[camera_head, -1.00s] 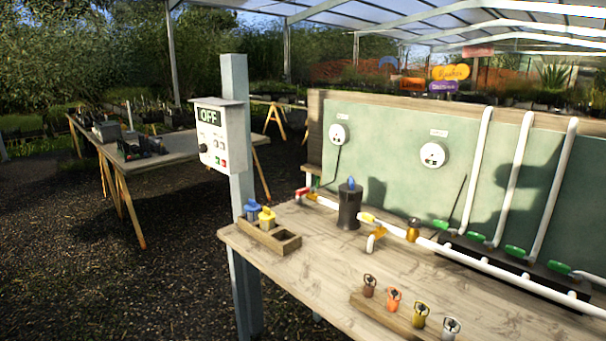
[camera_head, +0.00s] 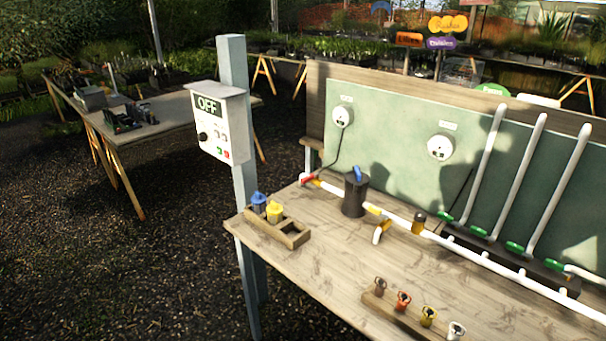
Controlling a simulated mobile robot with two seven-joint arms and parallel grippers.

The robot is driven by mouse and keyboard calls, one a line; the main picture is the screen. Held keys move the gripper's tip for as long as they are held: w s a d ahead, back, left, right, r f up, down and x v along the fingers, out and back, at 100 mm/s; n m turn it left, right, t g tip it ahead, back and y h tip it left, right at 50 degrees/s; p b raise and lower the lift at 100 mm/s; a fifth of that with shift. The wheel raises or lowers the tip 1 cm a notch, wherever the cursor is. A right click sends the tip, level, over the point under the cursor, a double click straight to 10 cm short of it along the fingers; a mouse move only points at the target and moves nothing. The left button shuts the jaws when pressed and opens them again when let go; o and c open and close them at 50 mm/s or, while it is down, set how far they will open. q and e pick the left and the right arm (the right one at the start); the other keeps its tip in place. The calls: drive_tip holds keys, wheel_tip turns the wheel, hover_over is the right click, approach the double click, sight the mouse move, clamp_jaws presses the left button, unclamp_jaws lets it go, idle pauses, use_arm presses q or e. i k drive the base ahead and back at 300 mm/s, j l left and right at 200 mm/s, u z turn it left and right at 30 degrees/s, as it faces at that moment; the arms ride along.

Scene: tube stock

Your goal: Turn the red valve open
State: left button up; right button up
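The red valve (camera_head: 309,178) is a small red handle at the left end of the white pipe run, at the back of the wooden bench (camera_head: 345,270). It sits left of a black cylindrical filter housing (camera_head: 355,197) with a blue handle on top. Its exact handle angle is too small to tell. Neither of my grippers is in view.
A post carries a control box (camera_head: 218,122) reading OFF at the bench's left corner. A wooden holder (camera_head: 292,236) has blue and yellow pieces. Several coloured fittings (camera_head: 403,300) stand at the front. A green panel (camera_head: 385,150) with two gauges backs the bench. Gravel lies left.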

sight(308, 177)
drive_tip(key=i+j, duration=0.3)
drive_tip(key=i+j+z, duration=0.1)
drive_tip(key=i+j, duration=0.15)
drive_tip(key=j, duration=0.2)
drive_tip(key=i+j+z, duration=0.1)
drive_tip(key=i+j, duration=0.4)
drive_tip(key=j, duration=0.3)
drive_tip(key=i+j+z, duration=0.1)
drive_tip(key=i+j, duration=0.15)
drive_tip(key=j, duration=0.15)
